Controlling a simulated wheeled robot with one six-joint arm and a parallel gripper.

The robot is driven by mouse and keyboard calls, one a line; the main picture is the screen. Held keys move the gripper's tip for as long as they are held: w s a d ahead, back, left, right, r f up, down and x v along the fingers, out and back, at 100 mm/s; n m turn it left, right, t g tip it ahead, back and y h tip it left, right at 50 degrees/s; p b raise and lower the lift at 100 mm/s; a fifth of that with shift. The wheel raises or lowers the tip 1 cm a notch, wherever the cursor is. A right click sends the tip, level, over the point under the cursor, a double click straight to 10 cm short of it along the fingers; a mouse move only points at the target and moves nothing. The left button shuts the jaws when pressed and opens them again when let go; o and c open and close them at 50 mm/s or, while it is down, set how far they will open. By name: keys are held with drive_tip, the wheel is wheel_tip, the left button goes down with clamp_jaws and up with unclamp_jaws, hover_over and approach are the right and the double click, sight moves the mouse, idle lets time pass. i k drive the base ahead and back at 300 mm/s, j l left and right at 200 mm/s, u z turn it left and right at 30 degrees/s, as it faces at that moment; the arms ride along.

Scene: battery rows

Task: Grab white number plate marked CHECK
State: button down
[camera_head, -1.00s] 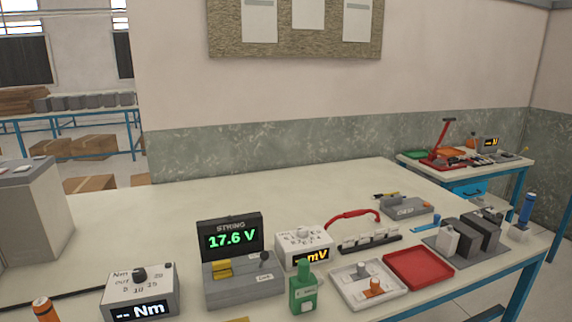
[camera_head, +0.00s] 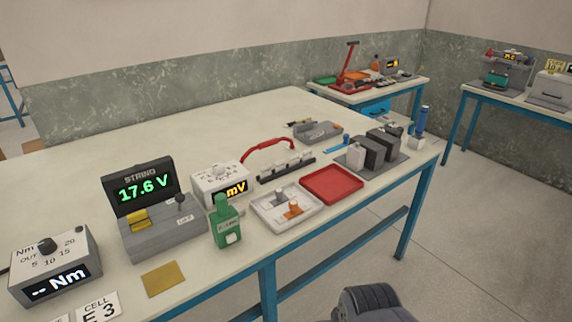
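No plate that I can read as CHECK shows in the head view. A white plate marked CELL E 3 (camera_head: 98,309) lies on the near left edge of the workbench, cut by the bottom of the picture. A sliver of another white plate (camera_head: 60,318) shows left of it, its marking out of view. A black rack (camera_head: 287,167) holds several small white pieces, too small to read. My gripper is not in view; only a dark rounded part, probably of my arm, shows at the bottom.
On the workbench (camera_head: 60,180) stand a torque box (camera_head: 55,266), a STRING display reading 17.6 V (camera_head: 142,188), an mV meter (camera_head: 222,184), a green bottle (camera_head: 226,222), a white tray (camera_head: 262,212), a red tray (camera_head: 332,184) and a blank yellow plate (camera_head: 165,279).

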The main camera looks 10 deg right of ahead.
sight(280, 166)
drive_tip(key=i+l, duration=0.45)
drive_tip(key=i, duration=0.15)
drive_tip(key=i+l+u, duration=0.15)
drive_tip(key=i+l, duration=0.25)
drive_tip(key=i, duration=0.25)
